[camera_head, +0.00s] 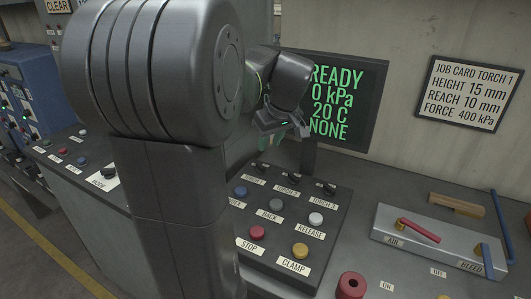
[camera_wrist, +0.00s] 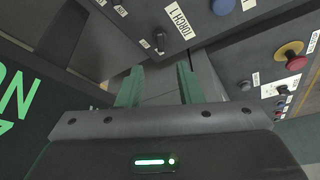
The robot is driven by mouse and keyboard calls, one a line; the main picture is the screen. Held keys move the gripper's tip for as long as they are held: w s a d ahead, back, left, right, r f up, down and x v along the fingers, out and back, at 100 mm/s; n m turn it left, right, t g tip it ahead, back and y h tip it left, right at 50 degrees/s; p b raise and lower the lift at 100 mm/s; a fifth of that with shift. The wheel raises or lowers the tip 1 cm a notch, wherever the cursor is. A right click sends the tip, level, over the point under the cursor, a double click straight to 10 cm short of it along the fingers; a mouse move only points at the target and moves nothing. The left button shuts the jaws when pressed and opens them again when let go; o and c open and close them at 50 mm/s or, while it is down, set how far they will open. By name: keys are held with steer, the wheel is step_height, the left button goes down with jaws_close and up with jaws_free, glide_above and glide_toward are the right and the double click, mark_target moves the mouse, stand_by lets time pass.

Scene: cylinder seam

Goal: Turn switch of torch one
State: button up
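The control panel (camera_head: 285,222) has a top row of three dark rotary switches above labels. In the wrist view the label TORCH 1 (camera_wrist: 180,20) is readable, with a small black switch (camera_wrist: 160,40) beside it. That switch also shows in the head view (camera_head: 262,168), at the left end of the row, partly close to my arm. My gripper (camera_wrist: 158,72) is open, its two green fingers apart with nothing between them. The switch lies beyond the fingertips, near the middle of the upper wrist view. In the head view my gripper (camera_head: 270,141) hangs above the row, near the display.
Blue (camera_head: 240,191), white (camera_head: 316,218), red (camera_head: 257,232) and yellow (camera_head: 300,250) buttons sit below the switches. The display (camera_head: 350,100) stands behind, reading READY, 0 kPa, 20 C, NONE. The job card (camera_head: 470,93) hangs right. A valve plate (camera_head: 440,240) lies at right.

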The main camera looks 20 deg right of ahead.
mark_target(261, 166)
steer(key=v, duration=0.3)
steer(key=shift+s+r, duration=0.15)
steer(key=shift+r, duration=0.1)
steer(key=x, duration=1.4)
steer(key=shift+r, duration=0.1)
steer(key=shift+m, duration=0.3)
